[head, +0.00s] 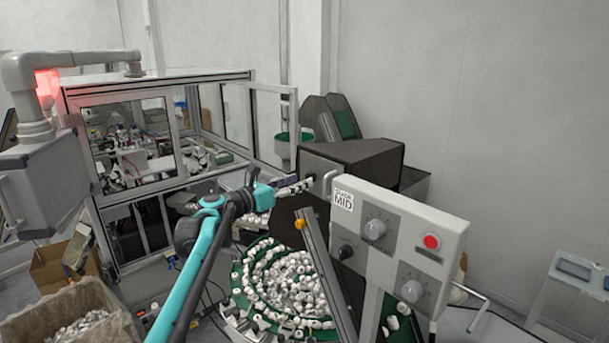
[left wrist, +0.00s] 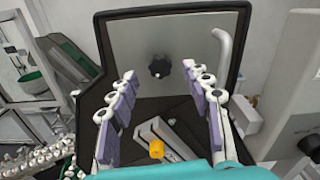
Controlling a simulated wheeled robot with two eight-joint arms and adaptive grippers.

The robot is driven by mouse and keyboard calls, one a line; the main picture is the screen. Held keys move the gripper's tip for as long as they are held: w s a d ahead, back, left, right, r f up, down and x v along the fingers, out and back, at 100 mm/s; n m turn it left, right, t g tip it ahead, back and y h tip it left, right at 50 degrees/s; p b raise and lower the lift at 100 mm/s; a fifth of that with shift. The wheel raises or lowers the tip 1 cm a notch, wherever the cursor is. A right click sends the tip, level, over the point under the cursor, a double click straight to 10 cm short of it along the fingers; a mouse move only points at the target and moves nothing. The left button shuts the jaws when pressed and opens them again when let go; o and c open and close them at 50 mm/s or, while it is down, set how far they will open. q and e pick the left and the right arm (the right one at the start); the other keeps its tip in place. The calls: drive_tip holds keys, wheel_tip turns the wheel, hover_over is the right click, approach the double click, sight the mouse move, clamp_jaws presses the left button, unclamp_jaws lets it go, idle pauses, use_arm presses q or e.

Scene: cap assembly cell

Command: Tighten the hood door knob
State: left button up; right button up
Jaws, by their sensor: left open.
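The hood door knob (left wrist: 160,68) is a black lobed knob on the grey door panel of the dark hood in the left wrist view. My left gripper (left wrist: 160,74) is open, with its two purple-padded fingers spread to either side of the knob in that picture. The fingers look apart from the knob; the exact gap is hard to tell. In the head view my left gripper (head: 296,187) reaches in front of the dark hood (head: 355,157), where I cannot make the knob out clearly. My right gripper is not in view.
A grey control panel (head: 400,232) with dials and a red button stands right of the gripper. Below is a green round feeder (head: 240,292) full of white caps. A glazed machine (head: 160,130) stands left. A door handle (left wrist: 224,58) is right of the knob.

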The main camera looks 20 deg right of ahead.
sight(308, 177)
use_arm(q)
drive_tip(key=shift+p+x, duration=0.35)
drive_tip(key=shift+x, duration=1.25)
clamp_jaws()
